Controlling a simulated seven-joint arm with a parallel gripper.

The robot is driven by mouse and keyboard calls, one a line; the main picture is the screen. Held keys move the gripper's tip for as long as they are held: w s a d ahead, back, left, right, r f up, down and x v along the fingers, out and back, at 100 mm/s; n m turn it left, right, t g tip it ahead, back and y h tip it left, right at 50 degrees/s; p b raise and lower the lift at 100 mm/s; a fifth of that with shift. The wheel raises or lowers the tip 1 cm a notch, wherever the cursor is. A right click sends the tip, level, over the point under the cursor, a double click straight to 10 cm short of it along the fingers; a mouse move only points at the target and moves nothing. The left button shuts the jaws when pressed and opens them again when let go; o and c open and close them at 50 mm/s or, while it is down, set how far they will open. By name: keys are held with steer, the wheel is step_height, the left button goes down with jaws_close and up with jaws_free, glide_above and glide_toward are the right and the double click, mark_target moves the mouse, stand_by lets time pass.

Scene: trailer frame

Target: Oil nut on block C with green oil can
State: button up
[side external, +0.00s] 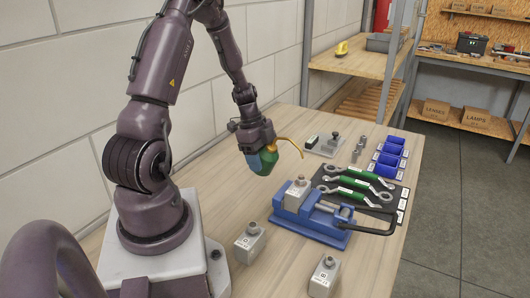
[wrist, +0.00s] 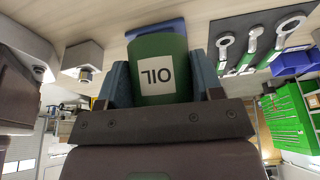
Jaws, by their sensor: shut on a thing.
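My gripper (side external: 262,160) is shut on the green oil can (side external: 266,158), held in the air above the table, left of the blue vise. The can's thin yellow spout points right. In the wrist view the can (wrist: 160,62) sits between both fingers, its OIL label upside down. A grey block (side external: 250,241) with a nut on top stands on the table in front of the vise; its small label looks like C. Another block (side external: 323,276), apparently labelled B, stands nearer the front. A third block (side external: 298,196) sits in the vise's jaws; I cannot read its letter.
The blue vise (side external: 318,232) has a dark handle reaching right. Green-handled wrenches (side external: 356,184) lie on a dark mat (side external: 389,204). Blue bins (side external: 389,160) and a grey plate (side external: 319,148) with small parts are farther back. A wall runs along the left.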

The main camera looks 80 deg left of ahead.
steer(key=shift+g+y, duration=0.3)
steer(key=shift+y, duration=0.1)
steer(key=shift+s+a+r+g+y, duration=0.15)
steer(key=shift+r+g+y, duration=0.35)
steer(key=shift+y, duration=0.2)
steer(key=shift+s+a+r+g+y, duration=0.15)
steer(key=shift+r+g+y, duration=0.25)
steer(key=shift+g+y, duration=0.25)
step_height(320, 180, up, 3)
steer(key=t+h, duration=0.2)
steer(key=h, duration=0.1)
steer(key=shift+a+r+t, duration=0.1)
steer(key=shift+t, duration=0.25)
steer(key=shift+w+r+t+h, duration=0.1)
steer(key=shift+r+t+h, duration=0.2)
steer(key=shift+r+h, duration=0.15)
